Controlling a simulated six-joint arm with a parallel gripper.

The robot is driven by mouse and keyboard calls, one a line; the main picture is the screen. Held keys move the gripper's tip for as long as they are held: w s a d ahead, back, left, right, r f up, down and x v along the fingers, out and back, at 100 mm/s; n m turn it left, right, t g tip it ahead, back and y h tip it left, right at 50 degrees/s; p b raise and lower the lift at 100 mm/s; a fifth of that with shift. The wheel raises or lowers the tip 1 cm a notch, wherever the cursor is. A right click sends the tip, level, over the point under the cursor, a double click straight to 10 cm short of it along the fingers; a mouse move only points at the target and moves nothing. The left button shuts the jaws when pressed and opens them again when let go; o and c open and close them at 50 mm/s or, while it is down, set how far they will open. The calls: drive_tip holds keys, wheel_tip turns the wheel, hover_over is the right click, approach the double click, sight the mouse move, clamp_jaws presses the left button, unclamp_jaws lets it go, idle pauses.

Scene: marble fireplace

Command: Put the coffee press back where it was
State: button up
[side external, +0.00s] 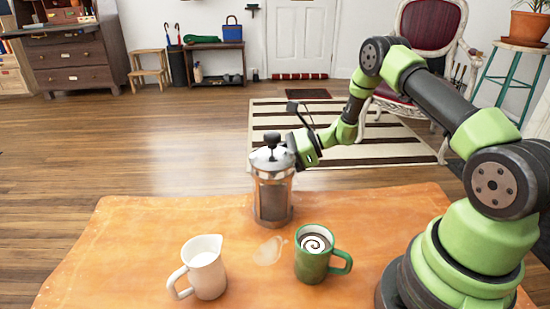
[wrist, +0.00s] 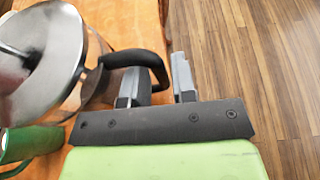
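The coffee press (side external: 272,195), a glass cylinder with dark contents, a metal lid and a black knob, appears to stand upright near the table's far edge. In the wrist view its shiny lid (wrist: 40,50) fills the upper left, and its black handle (wrist: 135,58) reaches between my fingers. My gripper (side external: 297,153) is at the right of the press, high on its side. In the wrist view my gripper (wrist: 155,82) has its fingers apart, with a gap between the handle and the right finger. The side view hides the handle behind my gripper.
A pale wet mark (side external: 269,250) lies on the orange table (side external: 130,240) in front of the press. A green mug (side external: 312,265) with a swirled drink stands right of the mark. A white milk jug (side external: 207,272) stands left of it. The table's left part is clear.

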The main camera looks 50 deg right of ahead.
drive_tip(key=shift+o, duration=0.9)
